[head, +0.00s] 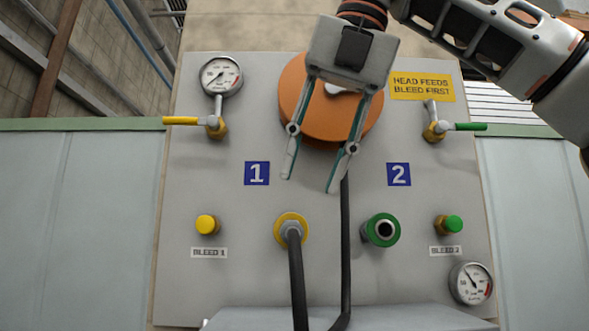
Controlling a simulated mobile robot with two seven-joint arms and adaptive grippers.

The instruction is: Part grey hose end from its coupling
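The dark grey hose (297,275) hangs down from a grey metal end fitting (291,232). This end sits in the yellow-ringed coupling (281,220) below the blue "1" label. The green coupling (370,231) below the "2" label has no hose in it. My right gripper (311,185) comes in from above, its two fingers spread and pointing down with nothing between them. In the picture its tips are above the yellow coupling, apart from the hose end. My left gripper is not in view.
A second dark line (346,255) runs down between the couplings. An orange disc (300,100) is behind my gripper. Yellow (181,121) and green (470,127) levers lie horizontal. Yellow (206,224) and green (452,223) bleed knobs flank the couplings. Gauges are upper left (221,75) and lower right (470,283).

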